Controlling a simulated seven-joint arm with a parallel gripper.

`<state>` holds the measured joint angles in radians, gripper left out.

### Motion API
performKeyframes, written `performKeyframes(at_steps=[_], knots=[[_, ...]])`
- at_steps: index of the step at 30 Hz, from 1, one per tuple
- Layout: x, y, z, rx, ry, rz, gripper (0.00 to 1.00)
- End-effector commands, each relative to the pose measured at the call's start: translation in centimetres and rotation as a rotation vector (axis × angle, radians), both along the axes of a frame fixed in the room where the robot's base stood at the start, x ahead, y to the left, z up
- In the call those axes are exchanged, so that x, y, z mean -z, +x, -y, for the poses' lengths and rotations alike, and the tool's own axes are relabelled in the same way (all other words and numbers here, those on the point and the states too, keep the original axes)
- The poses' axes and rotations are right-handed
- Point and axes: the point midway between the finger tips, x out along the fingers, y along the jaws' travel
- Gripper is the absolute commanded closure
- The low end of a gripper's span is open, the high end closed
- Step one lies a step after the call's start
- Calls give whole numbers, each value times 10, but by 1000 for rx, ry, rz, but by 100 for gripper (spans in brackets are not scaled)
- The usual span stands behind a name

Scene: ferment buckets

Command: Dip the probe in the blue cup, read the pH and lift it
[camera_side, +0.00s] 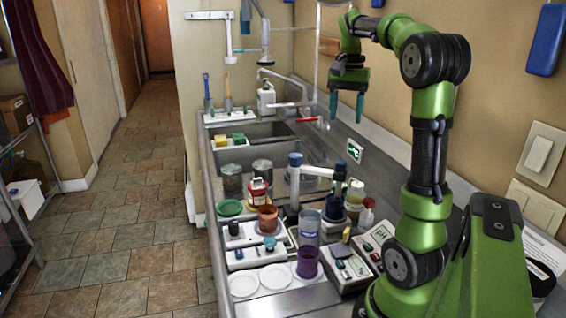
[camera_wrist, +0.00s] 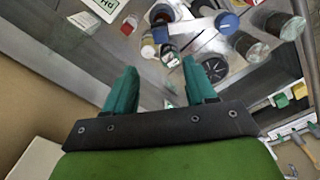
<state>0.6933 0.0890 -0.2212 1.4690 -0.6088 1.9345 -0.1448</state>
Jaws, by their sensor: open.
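My gripper (camera_side: 347,118) is open and empty, hanging fingers-down above the far part of the steel counter, by the wall. Its two teal fingers also show apart in the wrist view (camera_wrist: 160,72). A dark blue cup-like thing (camera_side: 334,208) stands mid-counter, and a small light-blue one (camera_side: 269,243) sits on a white holder nearer the camera. I cannot tell which is the blue cup. A pH meter (camera_side: 378,238) with a "pH" label lies near my arm's base; its label also shows in the wrist view (camera_wrist: 98,10). I cannot make out the probe clearly.
A tall clear cylinder with purple liquid (camera_side: 307,262), an orange-brown cup (camera_side: 267,220), jars and bottles crowd the near counter. White round dishes (camera_side: 276,276) lie at the front. Sink basins (camera_side: 262,133) and a faucet are at the back.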

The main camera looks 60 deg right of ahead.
Motion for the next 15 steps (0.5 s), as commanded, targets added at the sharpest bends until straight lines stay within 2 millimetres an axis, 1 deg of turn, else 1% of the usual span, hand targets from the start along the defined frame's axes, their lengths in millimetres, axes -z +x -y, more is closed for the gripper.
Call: performKeyframes(at_steps=[1,9,15], knots=[[12,-1,0,-1,3,-4,45],[72,-1,-1,-1,4,-3,45],[109,-1,-1,0,2,-1,45]])
